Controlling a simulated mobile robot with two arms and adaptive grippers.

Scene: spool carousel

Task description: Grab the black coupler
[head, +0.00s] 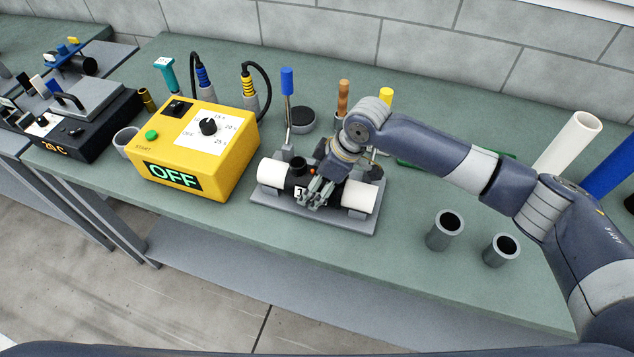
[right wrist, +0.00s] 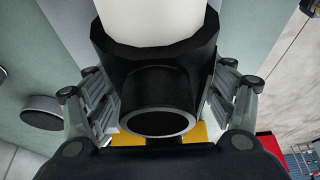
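The black coupler (head: 297,171) sits around the white pipe (head: 359,196) on a grey stand, with its short round outlet upward. In the right wrist view the coupler (right wrist: 155,80) fills the middle, its hollow outlet facing the camera and the white pipe (right wrist: 155,20) beyond. My right gripper (head: 318,190) is down at the coupler. In the right wrist view my right gripper (right wrist: 160,112) has one finger on each side of the coupler, very close to it; contact and the fingertips are hidden. My left gripper is not in view.
A yellow control box (head: 193,150) reading OFF stands left of the stand (head: 275,205). A blue-handled tool (head: 287,85) stands upright behind it. Two grey cups (head: 445,230) (head: 501,250) stand at the right front. The bench between stand and cups is clear.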

